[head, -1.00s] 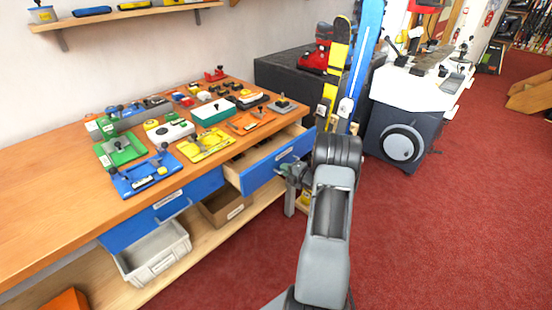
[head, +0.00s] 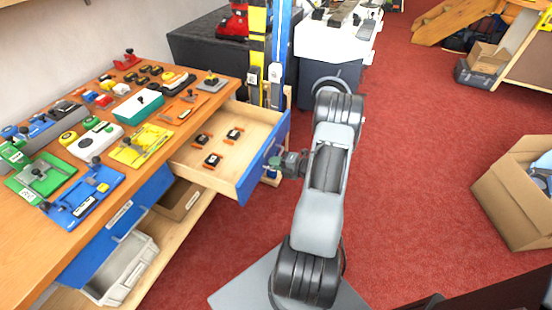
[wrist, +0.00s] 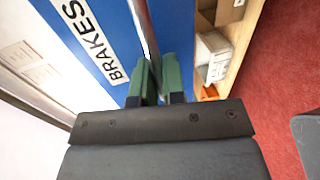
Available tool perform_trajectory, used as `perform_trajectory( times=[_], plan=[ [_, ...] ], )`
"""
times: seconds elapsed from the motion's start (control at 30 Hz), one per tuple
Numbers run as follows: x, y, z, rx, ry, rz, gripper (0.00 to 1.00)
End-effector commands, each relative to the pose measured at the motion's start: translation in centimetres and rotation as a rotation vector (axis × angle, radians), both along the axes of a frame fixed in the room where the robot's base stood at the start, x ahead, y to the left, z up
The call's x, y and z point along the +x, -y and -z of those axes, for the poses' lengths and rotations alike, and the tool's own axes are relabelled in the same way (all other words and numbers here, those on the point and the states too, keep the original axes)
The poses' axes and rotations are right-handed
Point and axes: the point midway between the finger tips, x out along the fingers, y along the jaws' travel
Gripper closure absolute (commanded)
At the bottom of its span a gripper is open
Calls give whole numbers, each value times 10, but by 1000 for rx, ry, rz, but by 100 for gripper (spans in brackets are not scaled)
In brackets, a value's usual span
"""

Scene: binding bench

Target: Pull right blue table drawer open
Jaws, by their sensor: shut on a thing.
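The right blue drawer (head: 263,160) is pulled well out of the wooden workbench (head: 20,240) in the head view. Its pale wooden inside shows several small black and orange parts (head: 212,160). In the wrist view its blue front (wrist: 95,40) carries a white label reading "BRAKES" and a metal bar handle (wrist: 143,30). My gripper (wrist: 158,78) has green fingers closed around that handle. In the head view my gripper (head: 287,163) is at the drawer front, partly hidden by my wrist. The left blue drawer (head: 110,230) is shut.
Jigs and tools (head: 85,195) cover the bench top. A grey bin (head: 125,270) and a cardboard box (head: 180,198) sit on the lower shelf. Skis (head: 276,60) stand behind the drawer. A cardboard box (head: 515,200) is at right; red carpet between is clear.

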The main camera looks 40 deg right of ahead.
Motion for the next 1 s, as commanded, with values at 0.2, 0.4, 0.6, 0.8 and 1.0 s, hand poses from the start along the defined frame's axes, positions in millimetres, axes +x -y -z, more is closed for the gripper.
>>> perform_trajectory(
  times=[0.2,0.4,0.6,0.8,1.0],
  plan=[
    [-2,-1,0,0,0,-7,100],
    [-2,-1,0,0,0,-7,100],
    [-2,0,0,0,-1,-5,72],
    [-2,0,0,0,0,-4,66],
    [-6,3,-1,-1,-1,-2,66]
  ],
)
